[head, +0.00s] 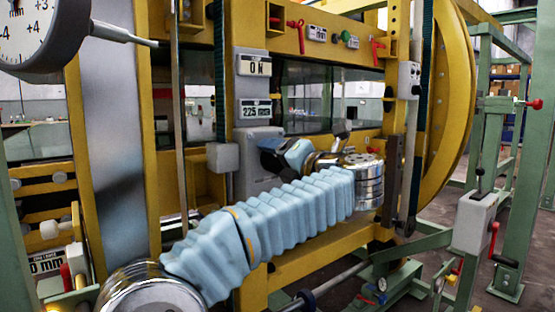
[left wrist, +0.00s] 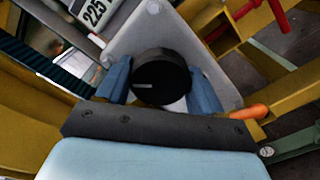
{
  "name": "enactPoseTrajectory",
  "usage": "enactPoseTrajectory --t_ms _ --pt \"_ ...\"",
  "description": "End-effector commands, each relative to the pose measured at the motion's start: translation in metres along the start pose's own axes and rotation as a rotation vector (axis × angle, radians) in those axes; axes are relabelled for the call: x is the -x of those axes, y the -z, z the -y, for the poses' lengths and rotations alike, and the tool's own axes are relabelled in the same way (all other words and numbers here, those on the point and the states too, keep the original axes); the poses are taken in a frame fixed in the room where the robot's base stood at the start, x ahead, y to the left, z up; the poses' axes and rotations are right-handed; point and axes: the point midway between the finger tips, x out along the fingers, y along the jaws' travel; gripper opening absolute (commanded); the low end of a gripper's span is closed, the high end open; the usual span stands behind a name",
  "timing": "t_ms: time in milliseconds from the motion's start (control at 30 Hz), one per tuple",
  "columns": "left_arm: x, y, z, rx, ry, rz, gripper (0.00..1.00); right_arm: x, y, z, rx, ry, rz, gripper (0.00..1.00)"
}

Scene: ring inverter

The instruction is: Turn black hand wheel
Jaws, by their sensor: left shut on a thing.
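The black hand wheel (left wrist: 161,72) is a round dark knob with a light mark on its face, on a pale grey plate in the left wrist view. My left gripper (left wrist: 162,86) has its blue fingers on either side of the wheel and is shut on it. In the head view my left gripper (head: 268,153) is in front of the grey housing (head: 258,133) below the number plates, and it hides the wheel there. My right gripper is in neither view.
A yellow frame (head: 130,130) with rods surrounds the housing. A dial gauge (head: 35,35) hangs at top left. Red handles and knobs (head: 300,35) line the upper beam. A large yellow ring (head: 447,100) and a grey lever box (head: 474,222) stand at the right.

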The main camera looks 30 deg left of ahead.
Motion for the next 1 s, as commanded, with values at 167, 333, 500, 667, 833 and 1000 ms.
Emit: enactPoseTrajectory --t_ms 167,333,500,667,833,1000 --pt "0.0 -0.001 -0.001 -0.054 0.001 0.0 0.36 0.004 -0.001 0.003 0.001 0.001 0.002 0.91" --pt "0.0 -0.001 -0.001 -0.161 0.001 0.0 0.36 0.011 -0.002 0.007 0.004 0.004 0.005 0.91" --pt "0.0 -0.002 -0.002 -0.309 0.001 0.0 0.36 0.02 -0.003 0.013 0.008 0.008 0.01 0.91" --pt "0.0 -0.002 -0.002 -0.462 0.001 -0.001 0.36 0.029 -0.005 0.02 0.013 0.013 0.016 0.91" --pt "0.0 -0.002 -0.002 -0.62 0.002 0.0 0.36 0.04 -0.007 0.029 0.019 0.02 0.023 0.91" --pt "0.001 -0.002 -0.002 -0.757 0.002 0.001 0.36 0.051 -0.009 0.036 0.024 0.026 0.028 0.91"
